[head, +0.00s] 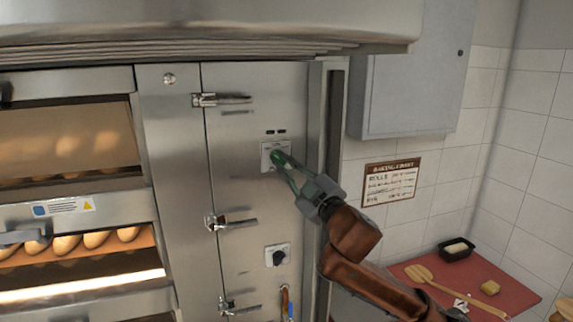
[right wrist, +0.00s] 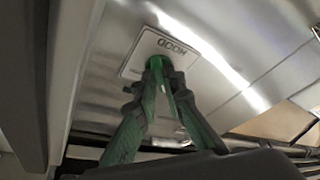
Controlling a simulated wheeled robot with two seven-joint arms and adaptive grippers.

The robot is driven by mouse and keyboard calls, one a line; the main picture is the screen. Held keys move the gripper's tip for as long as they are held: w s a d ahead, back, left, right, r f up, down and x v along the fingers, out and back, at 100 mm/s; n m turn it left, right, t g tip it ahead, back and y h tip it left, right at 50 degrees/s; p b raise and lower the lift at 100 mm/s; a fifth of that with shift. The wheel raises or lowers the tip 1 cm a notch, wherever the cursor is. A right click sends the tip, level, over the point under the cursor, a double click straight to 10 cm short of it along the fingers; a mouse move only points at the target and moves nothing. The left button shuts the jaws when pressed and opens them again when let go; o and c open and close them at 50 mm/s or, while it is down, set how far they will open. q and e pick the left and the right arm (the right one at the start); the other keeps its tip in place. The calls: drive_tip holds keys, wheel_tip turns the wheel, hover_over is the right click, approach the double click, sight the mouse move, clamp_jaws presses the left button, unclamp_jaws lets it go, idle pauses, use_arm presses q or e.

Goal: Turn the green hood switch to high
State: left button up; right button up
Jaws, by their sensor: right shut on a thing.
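The green hood switch (right wrist: 155,64) sits on a pale plate (right wrist: 143,52) marked HOOD in the right wrist view. In the head view the plate (head: 266,146) is on the upper steel panel, with the green knob (head: 276,155) partly hidden by my fingers. My right gripper (head: 281,160) reaches in from the lower right and is shut on the knob; its green fingers (right wrist: 162,88) meet around it in the wrist view. The knob's exact setting is hidden by the fingers. My left gripper is not in view.
A black knob (head: 278,257) is lower on the same panel. Steel latches (head: 221,99) line the panel's left edge. Deck ovens with bread (head: 66,245) are at the left. A grey wall box (head: 412,80) and a baking chart (head: 391,180) are at the right, above a red board (head: 500,288).

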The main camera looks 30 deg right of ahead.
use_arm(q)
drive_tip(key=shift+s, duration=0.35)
use_arm(e)
clamp_jaws()
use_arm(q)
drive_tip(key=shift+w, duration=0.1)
use_arm(e)
drive_tip(key=shift+d, duration=0.1)
